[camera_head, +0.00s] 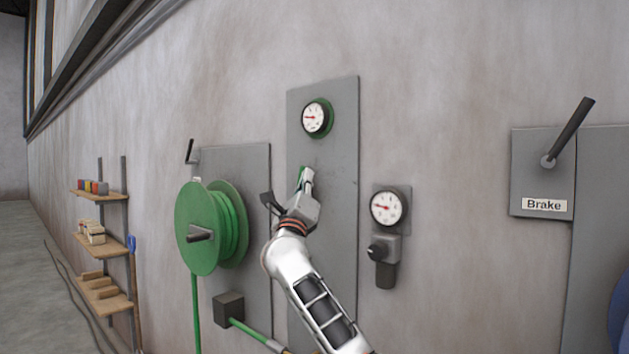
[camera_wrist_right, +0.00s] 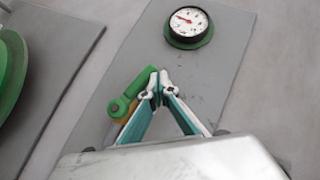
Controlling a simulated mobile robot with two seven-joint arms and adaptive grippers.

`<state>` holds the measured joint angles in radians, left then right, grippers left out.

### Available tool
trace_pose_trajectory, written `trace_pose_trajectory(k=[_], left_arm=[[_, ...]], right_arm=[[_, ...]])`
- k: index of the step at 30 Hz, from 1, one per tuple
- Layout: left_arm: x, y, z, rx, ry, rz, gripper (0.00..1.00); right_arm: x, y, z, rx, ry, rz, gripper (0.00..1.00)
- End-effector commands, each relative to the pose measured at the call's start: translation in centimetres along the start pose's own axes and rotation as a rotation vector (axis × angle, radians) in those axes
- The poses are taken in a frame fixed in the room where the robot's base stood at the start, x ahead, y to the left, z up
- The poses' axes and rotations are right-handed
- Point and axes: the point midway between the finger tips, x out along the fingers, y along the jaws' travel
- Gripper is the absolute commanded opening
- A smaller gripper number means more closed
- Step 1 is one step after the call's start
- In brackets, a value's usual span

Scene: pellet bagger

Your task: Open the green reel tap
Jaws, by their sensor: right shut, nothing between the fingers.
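The green tap lever (camera_wrist_right: 137,88) sits on the tall grey panel (camera_wrist_right: 88,128), its round pivot at lower left and its arm slanting up to the right. A brass-coloured part below it is mostly hidden behind my right gripper (camera_wrist_right: 160,84). The gripper is shut and empty, its fingertips close to the right of the lever's upper end; I cannot tell if they touch. In the head view, my right gripper (camera_head: 306,176) is in front of the panel, with a bit of green at its tips. My left gripper is not in view.
A green-rimmed gauge (camera_head: 315,118) is above the tap. A green hose reel (camera_head: 200,228) is to the left and a second gauge (camera_head: 386,208) with a black knob (camera_head: 378,250) to the right. Further right is a brake lever (camera_head: 570,130); shelves (camera_head: 98,240) stand far left.

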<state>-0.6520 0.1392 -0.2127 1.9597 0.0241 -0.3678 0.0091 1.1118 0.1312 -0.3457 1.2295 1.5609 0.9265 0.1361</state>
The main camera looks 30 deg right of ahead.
Motion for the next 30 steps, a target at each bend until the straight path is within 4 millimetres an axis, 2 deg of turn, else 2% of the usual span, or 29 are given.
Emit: trace_pose_trajectory(k=[11,21,30], left_arm=[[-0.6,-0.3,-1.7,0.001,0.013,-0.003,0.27],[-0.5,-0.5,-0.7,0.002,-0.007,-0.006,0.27],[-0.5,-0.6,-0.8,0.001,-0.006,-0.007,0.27]], right_arm=[[1.4,0.9,0.8,0.0,0.001,0.0,0.0],[1.5,1.1,0.9,0.0,0.0,0.0,0.0],[1.5,1.1,0.9,0.0,0.001,0.0,0.0]])
